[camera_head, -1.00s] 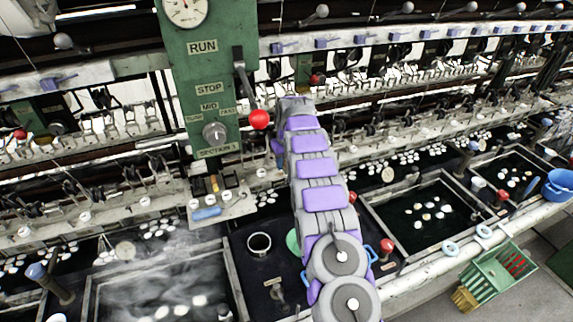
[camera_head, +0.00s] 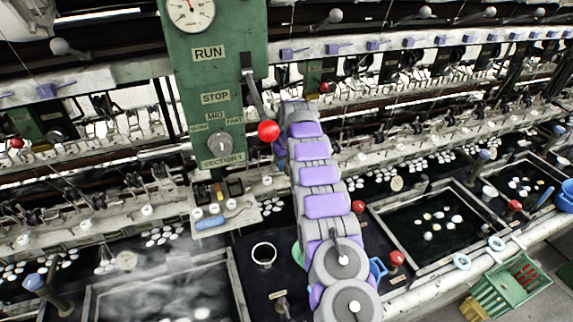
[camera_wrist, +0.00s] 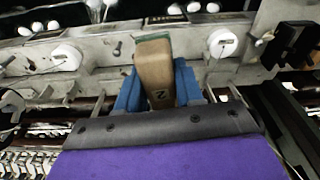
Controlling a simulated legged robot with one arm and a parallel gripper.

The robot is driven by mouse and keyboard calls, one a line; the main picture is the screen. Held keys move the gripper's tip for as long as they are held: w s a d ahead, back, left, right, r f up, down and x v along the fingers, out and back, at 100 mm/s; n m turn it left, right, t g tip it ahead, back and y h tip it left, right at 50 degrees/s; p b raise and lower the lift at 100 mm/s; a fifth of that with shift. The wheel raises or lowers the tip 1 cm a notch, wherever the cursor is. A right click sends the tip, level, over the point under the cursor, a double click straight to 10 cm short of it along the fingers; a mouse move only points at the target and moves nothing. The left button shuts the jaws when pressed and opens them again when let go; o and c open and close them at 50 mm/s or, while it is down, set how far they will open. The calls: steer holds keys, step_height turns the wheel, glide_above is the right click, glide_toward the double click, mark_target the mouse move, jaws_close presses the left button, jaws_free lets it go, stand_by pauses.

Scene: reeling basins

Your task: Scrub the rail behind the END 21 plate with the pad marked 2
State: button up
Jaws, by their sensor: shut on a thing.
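In the wrist view my gripper (camera_wrist: 157,88) has its blue fingers shut on a tan block-shaped pad (camera_wrist: 154,66). Small dark label plates stand along the top edge of this view, cut off and too blurred to read, so I cannot pick out END 21. In the head view my arm covers most of the gripper and the pad.
White round knobs (camera_wrist: 222,42) sit on both sides of the pad. A black bracket (camera_wrist: 292,45) stands at the right. In the head view a green control panel (camera_head: 210,100) with a red-ball lever (camera_head: 268,131) rises just left of my arm. Basins (camera_head: 432,222) lie below.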

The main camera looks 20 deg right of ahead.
mark_target(287, 182)
steer(key=shift+f+b, duration=1.8)
steer(key=shift+f, duration=1.05)
steer(key=shift+f, duration=0.45)
steer(key=shift+d, duration=0.2)
